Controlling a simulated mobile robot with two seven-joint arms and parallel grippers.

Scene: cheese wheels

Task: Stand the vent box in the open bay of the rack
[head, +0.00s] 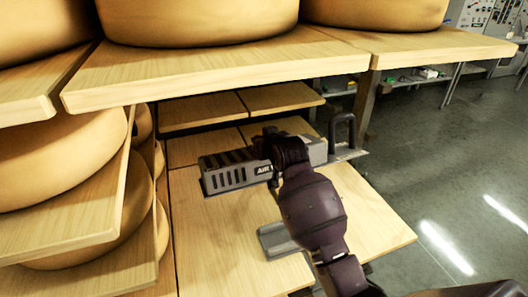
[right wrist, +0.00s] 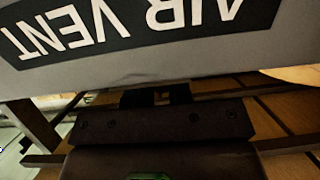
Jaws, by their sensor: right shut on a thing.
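The vent box (head: 230,171) is a grey box with dark slots and a dark label reading "AIR" in the head view. It lies lengthwise across the picture, over the pale plank shelf of the open bay (head: 215,245). I cannot tell whether it touches the planks. My right gripper (head: 274,150) is shut on the box and hides part of it. In the right wrist view the box's "AIR VENT" label (right wrist: 130,22) is upside down, above my dark gripper. My left gripper is not in view.
An upper rack board (head: 200,75) with cheese wheels (head: 195,18) overhangs the bay. More wheels (head: 60,160) on boards stand at left. A dark handle (head: 342,128) rises by the box's right end. A grey metal piece (head: 275,242) lies in front. Open floor (head: 460,170) is at right.

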